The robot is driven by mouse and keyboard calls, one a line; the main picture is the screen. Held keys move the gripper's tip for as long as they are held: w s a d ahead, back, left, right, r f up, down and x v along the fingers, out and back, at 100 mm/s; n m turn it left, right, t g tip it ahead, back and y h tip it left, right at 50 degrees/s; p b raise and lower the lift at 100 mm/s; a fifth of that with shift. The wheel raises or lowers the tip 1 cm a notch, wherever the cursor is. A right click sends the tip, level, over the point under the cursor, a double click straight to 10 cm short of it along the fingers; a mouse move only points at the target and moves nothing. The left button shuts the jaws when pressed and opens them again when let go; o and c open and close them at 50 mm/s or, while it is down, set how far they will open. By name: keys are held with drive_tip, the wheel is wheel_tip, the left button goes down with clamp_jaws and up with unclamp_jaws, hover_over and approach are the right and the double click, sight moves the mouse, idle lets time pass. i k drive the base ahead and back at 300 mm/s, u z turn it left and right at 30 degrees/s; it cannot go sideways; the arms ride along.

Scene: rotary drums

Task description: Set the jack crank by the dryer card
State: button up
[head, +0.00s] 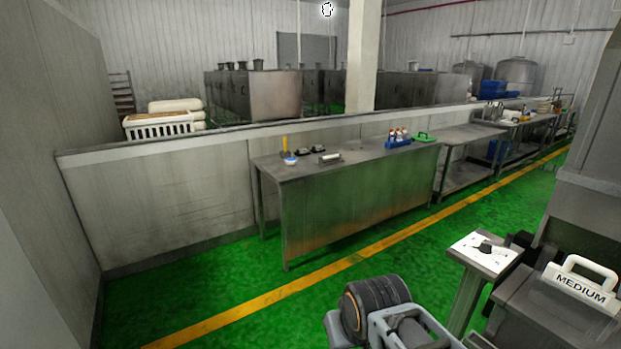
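A white card (565,283) with a raised handle and the black word "MEDIUM" stands at the right edge, on a dark grey machine. To its left, a pale plate (467,245) on a grey post carries a small dark lever or knob (486,248), which may be the crank. Its exact setting is too small to tell. Part of my arm (375,305) shows at the bottom centre, left of the post. My gripper's fingers are not in view.
A steel table (345,170) by the low wall holds a blue bottle rack (398,143), a green tray (421,137) and small items. More steel benches (470,134) run to the back right. The green floor (240,290) with a yellow line is clear.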

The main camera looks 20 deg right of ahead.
sight(485, 247)
drive_tip(key=z, duration=0.75)
drive_tip(key=i, duration=1.85)
drive_tip(key=z, duration=0.85)
drive_tip(key=i, duration=0.45)
drive_tip(key=z, duration=0.1)
